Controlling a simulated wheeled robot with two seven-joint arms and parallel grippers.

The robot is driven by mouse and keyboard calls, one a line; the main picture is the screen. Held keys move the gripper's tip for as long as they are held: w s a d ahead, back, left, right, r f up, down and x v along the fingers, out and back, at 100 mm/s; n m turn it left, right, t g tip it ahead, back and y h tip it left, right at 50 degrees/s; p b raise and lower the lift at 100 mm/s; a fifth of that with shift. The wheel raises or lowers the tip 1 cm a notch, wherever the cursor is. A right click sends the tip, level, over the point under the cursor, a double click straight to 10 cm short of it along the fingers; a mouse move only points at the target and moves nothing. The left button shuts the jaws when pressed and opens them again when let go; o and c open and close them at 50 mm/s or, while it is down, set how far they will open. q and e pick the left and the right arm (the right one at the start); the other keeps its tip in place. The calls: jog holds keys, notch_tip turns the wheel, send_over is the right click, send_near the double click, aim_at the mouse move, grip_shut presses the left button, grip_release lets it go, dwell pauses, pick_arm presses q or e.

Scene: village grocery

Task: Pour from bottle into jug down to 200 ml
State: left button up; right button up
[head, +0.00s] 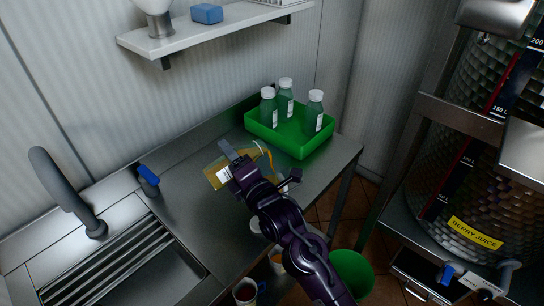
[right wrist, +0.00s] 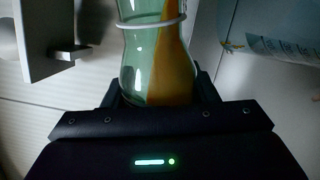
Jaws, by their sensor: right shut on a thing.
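My right gripper (head: 258,166) is above the steel counter, its fingers closed on a clear greenish glass bottle (right wrist: 143,62). In the right wrist view, orange liquid (right wrist: 178,62) lies along one side of the bottle, so the bottle is tilted. A pale ring (right wrist: 150,22) circles it. In the head view the bottle is mostly hidden, with an orange streak showing by the gripper. A yellowish patch with a white label (head: 223,174) shows beside the gripper. My left gripper is not in view.
A green crate (head: 298,150) with three capped bottles stands at the counter's back. A sink and tap (head: 70,190) are at left, a wall shelf (head: 215,30) above. A berry juice tank (head: 470,170) and a green bin (head: 352,270) are at right.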

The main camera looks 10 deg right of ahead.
jog(key=shift+r, duration=0.2)
jog(key=shift+f, duration=0.3)
jog(key=shift+s+a+f+n+b, duration=0.15)
jog(key=shift+a+f+n+b, duration=0.3)
jog(key=shift+b, duration=0.55)
jog(key=shift+d+r+n+p, duration=0.2)
jog(key=shift+r+n+p, duration=0.1)
jog(key=shift+n+p, duration=0.9)
notch_tip(320, 180, up, 3)
jog(key=n+p, duration=0.1)
jog(key=p, duration=0.2)
jog(key=shift+d+f, duration=0.1)
jog(key=shift+d, duration=0.05)
jog(key=shift+w+d+f+n+y, duration=0.15)
jog(key=shift+w+d+n+y, duration=0.15)
jog(key=shift+n, duration=0.55)
jog(key=shift+a, duration=0.1)
